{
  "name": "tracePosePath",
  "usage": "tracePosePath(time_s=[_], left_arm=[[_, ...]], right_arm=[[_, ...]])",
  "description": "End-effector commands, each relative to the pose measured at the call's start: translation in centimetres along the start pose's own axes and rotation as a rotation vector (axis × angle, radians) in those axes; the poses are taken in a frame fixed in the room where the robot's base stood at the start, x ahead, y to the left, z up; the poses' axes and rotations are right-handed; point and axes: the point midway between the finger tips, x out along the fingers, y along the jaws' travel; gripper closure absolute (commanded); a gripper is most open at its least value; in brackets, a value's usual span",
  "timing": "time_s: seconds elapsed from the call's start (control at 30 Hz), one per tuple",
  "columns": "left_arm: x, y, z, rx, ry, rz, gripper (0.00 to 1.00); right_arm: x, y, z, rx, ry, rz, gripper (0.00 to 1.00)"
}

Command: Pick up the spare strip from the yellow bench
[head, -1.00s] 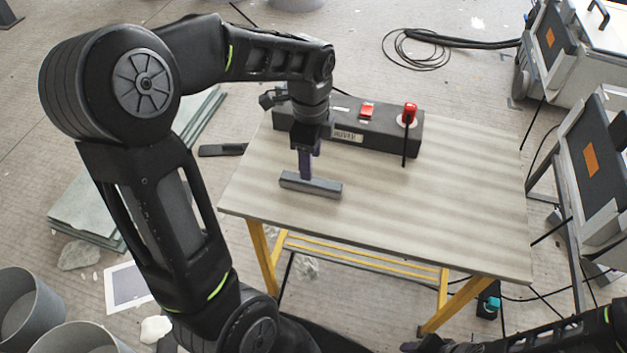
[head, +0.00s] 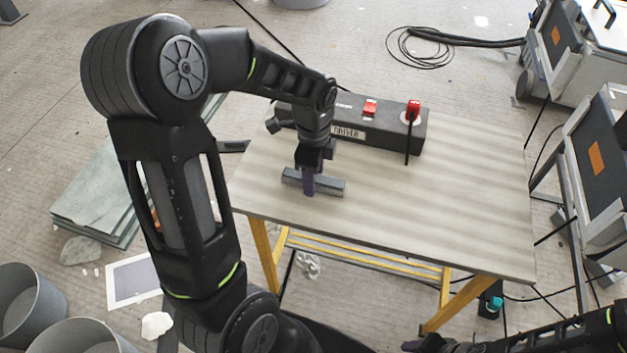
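The spare strip, a short grey bar (head: 331,187), lies on the left part of the yellow-legged bench (head: 440,215). My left gripper (head: 308,188) points down at the strip, with its purple fingers over the strip's middle. One finger shows in front of the strip's near side; the other is hidden, so I cannot tell how far apart they are. The strip appears to rest on the bench top. My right arm (head: 530,335) is at the bottom right, with its gripper end (head: 425,345) low at the frame edge and its fingers unclear.
A dark box labelled DRIVER (head: 375,133) with red switches and an upright black rod stands along the bench's back edge. The bench's middle and right are clear. Grey machines (head: 600,150) stand to the right. Stacked sheets (head: 95,200) and grey bins (head: 30,305) are on the left floor.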

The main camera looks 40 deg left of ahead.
Motion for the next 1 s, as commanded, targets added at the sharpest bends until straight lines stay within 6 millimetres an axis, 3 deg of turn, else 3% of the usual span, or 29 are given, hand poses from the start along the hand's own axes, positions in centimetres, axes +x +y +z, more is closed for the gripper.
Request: tracePosePath(time_s=[0.1,0.67,1.0], left_arm=[[0.79,-0.01,0.01,0.0,0.0,-0.001,0.47],[0.77,-0.01,0.01,0.0,0.0,-0.001,0.47],[0.77,-0.01,0.01,0.001,0.0,-0.001,0.73]], right_arm=[[0.08,0.03,0.0,0.0,0.0,0.0,0.64],[0.07,0.03,0.0,0.0,0.0,0.0,0.64],[0.07,0.03,0.0,0.0,0.0,0.0,0.64]])
